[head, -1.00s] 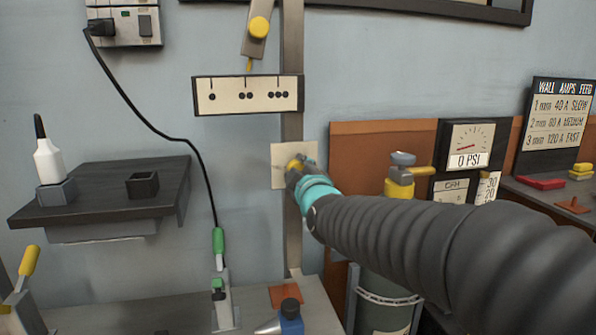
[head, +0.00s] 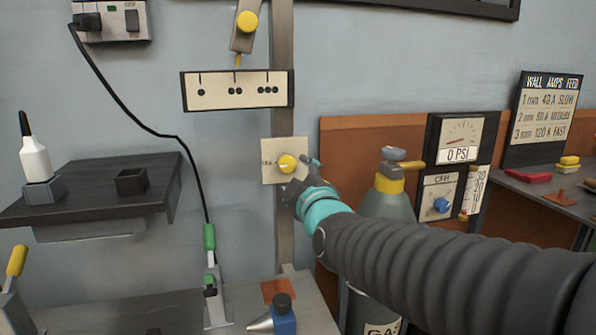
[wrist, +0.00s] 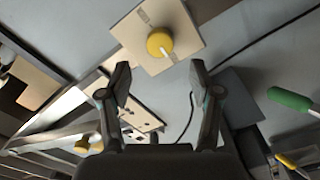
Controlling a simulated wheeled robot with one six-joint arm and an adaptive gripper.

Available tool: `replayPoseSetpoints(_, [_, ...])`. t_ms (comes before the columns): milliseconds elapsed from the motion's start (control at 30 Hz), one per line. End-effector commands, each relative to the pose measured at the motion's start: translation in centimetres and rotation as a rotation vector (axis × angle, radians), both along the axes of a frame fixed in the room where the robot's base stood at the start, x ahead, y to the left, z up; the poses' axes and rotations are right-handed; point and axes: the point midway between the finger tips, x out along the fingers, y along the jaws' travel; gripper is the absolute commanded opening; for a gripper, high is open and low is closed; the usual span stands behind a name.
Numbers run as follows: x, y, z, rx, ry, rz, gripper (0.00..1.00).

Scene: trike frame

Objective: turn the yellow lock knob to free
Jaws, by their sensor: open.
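A round yellow knob (head: 287,163) sits on a square pale plate (head: 269,178) on the grey post. A white mark on it points left in the head view, towards small dark lettering too small to read surely. In the wrist view the knob (wrist: 160,43) lies beyond the fingertips, with its white mark and a grey mark on the plate. My gripper (head: 300,177) is just right of and below the knob, apart from it. In the wrist view my gripper (wrist: 160,77) shows two spread fingers with nothing between them.
Above, a tilted lever with a yellow knob (head: 247,21) hangs over a dotted plate (head: 238,91). A gas cylinder (head: 389,208) and gauge panel (head: 459,140) stand right of the post. A dark shelf (head: 95,185) is at left. The wall just left of the plate is clear.

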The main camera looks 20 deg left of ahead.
Motion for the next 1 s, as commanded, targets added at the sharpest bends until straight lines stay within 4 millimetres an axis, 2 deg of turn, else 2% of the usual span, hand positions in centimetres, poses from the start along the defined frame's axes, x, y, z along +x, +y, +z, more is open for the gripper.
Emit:
replayPoseSetpoints(100, [-1.7, -1.0, 0.0, 0.000, -0.002, 0.000, 0.64])
replayPoseSetpoints(300, [-3.3, -2.0, 0.0, 0.000, 0.000, 0.000, 0.64])
replayPoseSetpoints(800, [-3.8, -2.6, -0.2, 0.001, 0.011, -0.003, 0.64])
replayPoseSetpoints(867, [-3.8, -3.4, -0.6, 0.009, 0.041, -0.010, 0.64])
replayPoseSetpoints(967, [-4.0, -6.3, -2.0, 0.037, 0.149, -0.041, 0.64])
replayPoseSetpoints(1000, [-4.2, -7.9, -3.0, 0.057, 0.215, -0.063, 0.64])
